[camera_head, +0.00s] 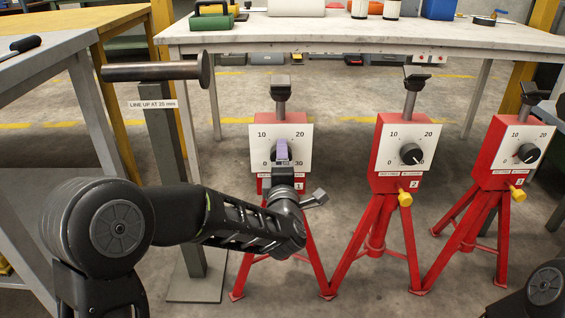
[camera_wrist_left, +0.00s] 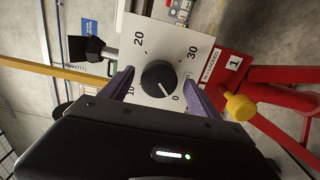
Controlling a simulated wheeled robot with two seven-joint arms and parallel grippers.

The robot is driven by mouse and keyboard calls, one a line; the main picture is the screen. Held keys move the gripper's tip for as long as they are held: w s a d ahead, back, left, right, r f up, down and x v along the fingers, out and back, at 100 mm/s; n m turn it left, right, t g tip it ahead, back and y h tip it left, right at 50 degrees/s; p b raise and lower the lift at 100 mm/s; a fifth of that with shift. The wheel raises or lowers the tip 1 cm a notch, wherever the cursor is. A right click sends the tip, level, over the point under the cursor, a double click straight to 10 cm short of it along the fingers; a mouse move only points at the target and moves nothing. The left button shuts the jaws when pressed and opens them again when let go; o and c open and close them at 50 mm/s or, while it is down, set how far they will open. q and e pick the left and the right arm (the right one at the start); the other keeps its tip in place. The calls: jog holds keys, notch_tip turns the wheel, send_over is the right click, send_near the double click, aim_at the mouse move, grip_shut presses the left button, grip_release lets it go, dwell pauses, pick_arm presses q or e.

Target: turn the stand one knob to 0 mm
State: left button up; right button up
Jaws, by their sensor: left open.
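Stand one (camera_head: 298,170) is a red tripod with a white dial plate numbered 0 to 30 and a "1" label. Its black round knob (camera_wrist_left: 158,77) shows in the left wrist view, with its pale mark pointing down near the 0. My left gripper (camera_head: 282,150) is in front of this dial and hides the knob in the head view. In the left wrist view its purple fingers (camera_wrist_left: 160,84) are open, one on each side of the knob, with gaps visible. My right gripper is not in view.
Stand two (camera_head: 388,182) and a third stand (camera_head: 492,183) are to the right. A grey post (camera_head: 172,150) with a dark flanged bar (camera_head: 158,72) and a "line up at 25 mm" sign is at left. A workbench (camera_head: 350,38) runs behind.

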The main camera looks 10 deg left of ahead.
pick_arm(q)
jog(key=p+v, duration=0.2)
jog(key=v, duration=0.5)
jog(key=shift+s, duration=0.4)
jog(key=shift+d, duration=0.15)
